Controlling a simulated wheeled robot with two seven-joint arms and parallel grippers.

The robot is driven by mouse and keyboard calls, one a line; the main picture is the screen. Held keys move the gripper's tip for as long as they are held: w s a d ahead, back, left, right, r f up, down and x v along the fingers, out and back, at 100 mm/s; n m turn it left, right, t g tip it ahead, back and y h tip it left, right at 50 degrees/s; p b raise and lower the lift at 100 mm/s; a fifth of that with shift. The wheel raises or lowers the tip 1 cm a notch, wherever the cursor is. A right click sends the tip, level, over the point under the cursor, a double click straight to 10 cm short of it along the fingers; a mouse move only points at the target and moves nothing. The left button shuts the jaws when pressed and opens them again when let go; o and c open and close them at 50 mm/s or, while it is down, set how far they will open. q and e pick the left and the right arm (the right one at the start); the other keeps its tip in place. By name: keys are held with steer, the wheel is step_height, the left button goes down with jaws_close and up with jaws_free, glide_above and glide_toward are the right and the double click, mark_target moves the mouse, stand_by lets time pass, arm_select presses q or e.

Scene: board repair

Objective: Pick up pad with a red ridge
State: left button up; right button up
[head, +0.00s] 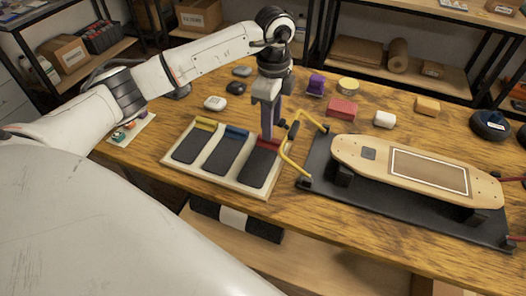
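A light tray (225,184) holds three dark pads side by side. The pad with a red ridge (258,168) is the rightmost, its ridge at the far end. The pad with a blue ridge (225,155) is in the middle, and the pad with a yellow ridge (194,144) is at the left. My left gripper (269,136) points down with its fingertips at the red ridge, partly hiding it. I cannot tell whether the fingers grip the ridge. The pad still lies in the tray. My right gripper is out of view.
A skateboard deck (420,174) stands on supports over a black mat (330,186) right of the tray. A yellow bent tube (291,164) lies between them. Several small items, including a red block (342,109) and a purple object (316,85), stand behind.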

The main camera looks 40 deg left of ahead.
mark_target(260, 160)
arm_select(q)
steer(key=f, duration=0.3)
steer(key=shift+s+a+f, duration=0.1)
steer(key=shift+s+f, duration=0.15)
steer(key=shift+f, duration=0.25)
jaws_close()
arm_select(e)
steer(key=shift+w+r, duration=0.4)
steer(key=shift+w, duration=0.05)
arm_select(q)
steer(key=shift+w, duration=0.1)
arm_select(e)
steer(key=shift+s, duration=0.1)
